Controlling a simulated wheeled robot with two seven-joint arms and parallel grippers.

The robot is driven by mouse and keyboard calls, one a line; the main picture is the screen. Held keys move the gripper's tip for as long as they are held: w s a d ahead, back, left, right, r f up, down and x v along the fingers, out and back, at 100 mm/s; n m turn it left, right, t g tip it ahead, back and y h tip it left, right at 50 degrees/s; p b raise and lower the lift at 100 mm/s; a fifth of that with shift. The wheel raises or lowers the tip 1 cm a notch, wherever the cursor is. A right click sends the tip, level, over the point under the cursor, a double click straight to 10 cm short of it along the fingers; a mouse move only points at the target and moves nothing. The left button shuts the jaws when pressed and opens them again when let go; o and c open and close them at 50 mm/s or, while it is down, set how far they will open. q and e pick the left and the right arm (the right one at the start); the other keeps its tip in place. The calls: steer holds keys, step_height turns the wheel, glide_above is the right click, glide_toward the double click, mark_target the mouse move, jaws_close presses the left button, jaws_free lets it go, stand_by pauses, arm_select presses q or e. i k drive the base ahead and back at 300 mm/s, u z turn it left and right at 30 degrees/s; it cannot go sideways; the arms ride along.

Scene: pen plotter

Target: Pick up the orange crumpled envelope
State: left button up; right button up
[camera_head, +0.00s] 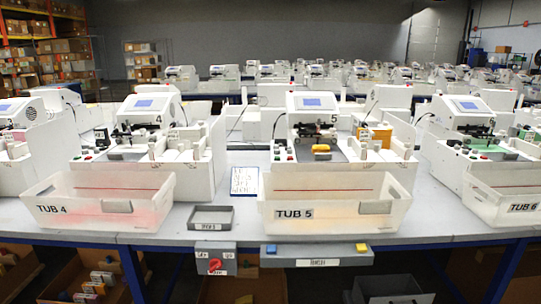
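I cannot make out a clear orange crumpled envelope. A yellow-orange object (376,133) stands at the right side of machine 5 (312,101). A small yellow item (321,149) sits at the front of that machine, under its head. The translucent bin marked TUB 5 (341,214) shows an orange-yellow tint low through its front wall; its contents are hidden. TUB 4 (85,209) shows a reddish tint, and TUB 6 (521,208) a faint yellow one. Neither of my grippers is in view.
A small grey tray (211,218) and a white sheet with writing (245,180) lie between TUB 4 and TUB 5. A grey panel with a blue and a yellow button (317,255) and a red-knob switch box (215,261) hang at the table's front edge. Boxes stand below.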

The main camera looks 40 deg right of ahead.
mark_target(316, 148)
steer(key=u, duration=0.9)
steer(key=i, duration=0.45)
steer(key=z, duration=0.9)
steer(key=i, duration=0.95)
steer(key=z, duration=1)
